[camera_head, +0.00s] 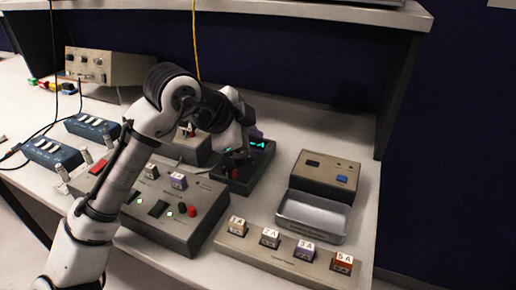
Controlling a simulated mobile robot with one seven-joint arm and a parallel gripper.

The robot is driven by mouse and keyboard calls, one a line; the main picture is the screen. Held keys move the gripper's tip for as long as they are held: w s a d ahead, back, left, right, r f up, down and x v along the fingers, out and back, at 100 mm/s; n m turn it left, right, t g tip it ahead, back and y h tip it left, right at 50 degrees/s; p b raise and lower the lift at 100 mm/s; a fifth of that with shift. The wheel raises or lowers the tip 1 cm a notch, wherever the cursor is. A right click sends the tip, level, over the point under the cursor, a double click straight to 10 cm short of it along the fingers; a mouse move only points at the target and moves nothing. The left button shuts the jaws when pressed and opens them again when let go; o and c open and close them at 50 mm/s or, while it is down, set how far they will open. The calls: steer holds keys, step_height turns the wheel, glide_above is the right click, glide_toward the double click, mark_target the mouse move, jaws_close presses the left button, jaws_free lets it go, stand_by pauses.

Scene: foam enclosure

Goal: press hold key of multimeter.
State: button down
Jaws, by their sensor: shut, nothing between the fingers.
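A dark device with a lit teal display (262,146), apparently the multimeter, lies on the bench right of centre. A small red part shows low on its face. My gripper (238,157) is shut and empty. It points down over the left part of this device and hides much of its face. I cannot make out the hold key, nor tell whether the fingertips touch the device.
A large grey control panel (205,215) lies under my arm. A grey box (335,169) with a metal tray (312,237) stands at right. A strip with labelled blocks (262,258) lies in front. Blue switch boxes (52,154) stand left. A yellow cable (195,40) hangs behind my arm.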

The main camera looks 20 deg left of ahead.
steer(key=shift+r+p, duration=1.7)
steer(key=shift+r, duration=0.6)
steer(key=shift+s+f, duration=0.1)
